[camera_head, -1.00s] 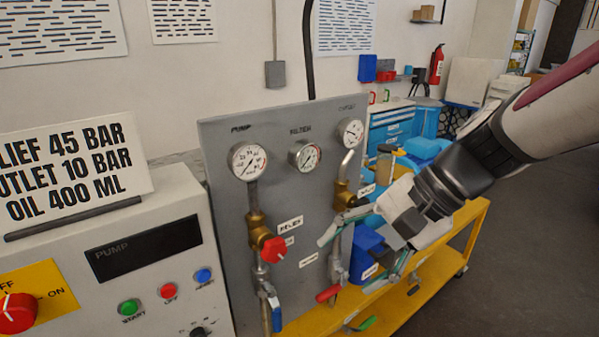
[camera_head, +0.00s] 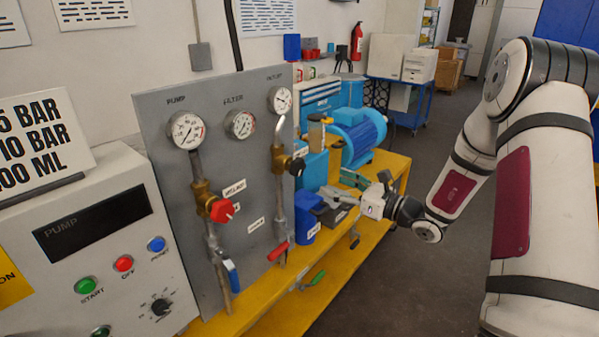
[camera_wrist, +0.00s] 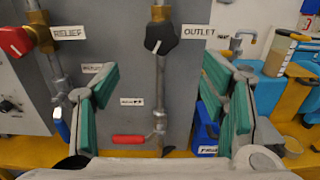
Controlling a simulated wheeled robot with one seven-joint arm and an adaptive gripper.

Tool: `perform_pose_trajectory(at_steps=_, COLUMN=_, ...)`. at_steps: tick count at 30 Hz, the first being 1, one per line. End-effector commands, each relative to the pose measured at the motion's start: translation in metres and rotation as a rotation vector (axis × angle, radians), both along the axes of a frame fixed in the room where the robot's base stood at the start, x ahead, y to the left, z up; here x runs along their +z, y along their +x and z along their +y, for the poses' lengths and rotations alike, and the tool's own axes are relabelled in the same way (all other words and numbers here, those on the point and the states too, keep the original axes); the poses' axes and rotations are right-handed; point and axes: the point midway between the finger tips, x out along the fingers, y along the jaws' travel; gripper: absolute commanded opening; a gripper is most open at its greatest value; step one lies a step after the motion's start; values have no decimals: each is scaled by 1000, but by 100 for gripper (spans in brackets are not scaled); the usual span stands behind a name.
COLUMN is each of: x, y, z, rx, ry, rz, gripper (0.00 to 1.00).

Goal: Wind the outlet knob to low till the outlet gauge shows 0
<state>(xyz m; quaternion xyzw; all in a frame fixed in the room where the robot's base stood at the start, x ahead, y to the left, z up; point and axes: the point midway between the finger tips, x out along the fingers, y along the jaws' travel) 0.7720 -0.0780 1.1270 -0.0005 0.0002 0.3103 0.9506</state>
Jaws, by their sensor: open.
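The outlet knob is a black knob (camera_head: 297,167) on a brass valve at the right of the grey panel.
The red relief knob (camera_head: 221,210) and a blue lever (camera_head: 231,274) are left of the outlet pipe. A red lever (camera_head: 278,251) sits low on that pipe. A blue container (camera_head: 306,217) and a blue motor (camera_head: 357,135) stand on the yellow bench (camera_head: 262,300). Grey floor lies open at right.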

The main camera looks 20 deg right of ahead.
Motion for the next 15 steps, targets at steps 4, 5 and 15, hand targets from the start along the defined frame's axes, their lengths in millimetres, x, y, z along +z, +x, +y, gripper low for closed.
perform_pose_trajectory(at_steps=4, x=0, y=10, z=6, rx=-3, ry=3, rz=-1, gripper=66)
perform_pose_trajectory(at_steps=5, x=0, y=13, z=8, rx=-3, ry=3, rz=0, gripper=66)
perform_pose_trajectory(at_steps=15, x=0, y=64, z=47, rx=0, ry=2, rz=-2, gripper=66)
